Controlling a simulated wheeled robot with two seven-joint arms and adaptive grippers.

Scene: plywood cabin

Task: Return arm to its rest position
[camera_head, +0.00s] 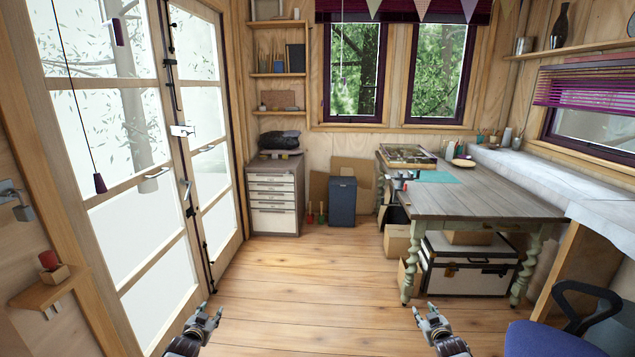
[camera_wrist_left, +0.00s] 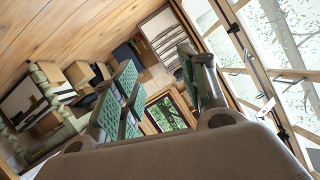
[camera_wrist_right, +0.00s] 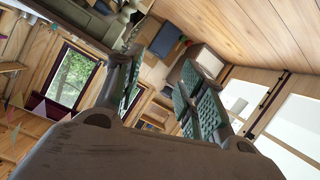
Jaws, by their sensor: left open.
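My left gripper (camera_head: 207,320) is low in the head view, left of centre, above the wooden floor and near the glazed door. In the left wrist view its green-padded fingers (camera_wrist_left: 160,95) stand apart with nothing between them. My right gripper (camera_head: 430,318) is low in the head view, right of centre, above the floor and left of the blue chair. In the right wrist view its padded fingers (camera_wrist_right: 158,92) stand apart with nothing between them. Both grippers are clear of the furniture.
A grey-topped table (camera_head: 470,204) with green legs stands at the right, a trunk (camera_head: 468,266) under it. A blue chair (camera_head: 545,340) is at the lower right. White-paned doors (camera_head: 130,225) line the left. The middle floor (camera_head: 310,275) is clear up to the drawer cabinet (camera_head: 273,200).

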